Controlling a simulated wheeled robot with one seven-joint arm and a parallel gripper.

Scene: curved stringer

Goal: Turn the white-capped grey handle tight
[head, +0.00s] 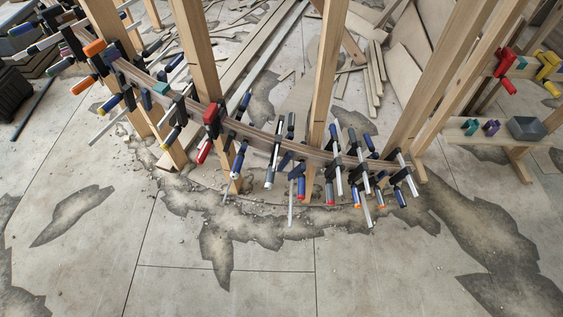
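A curved laminated wooden stringer (140,78) runs from upper left to centre right, lined with many bar clamps in different handle colours. I cannot single out the white-capped grey handle with certainty at this size. Pale and dark handles crowd the middle and right part of the stringer, such as a dark handle with a pale end (270,178). A clamp with a blue and white handle (237,161) hangs to its left, and a red clamp (211,115) is farther left. My gripper is not in view, so its relation to the handle is hidden.
Upright wooden posts (327,75) stand along the stringer and block space behind it. A low wooden bench (475,138) at right holds small clamps and a grey box (526,128). Planks and scraps lie behind. The cracked concrete floor (230,285) in front is clear.

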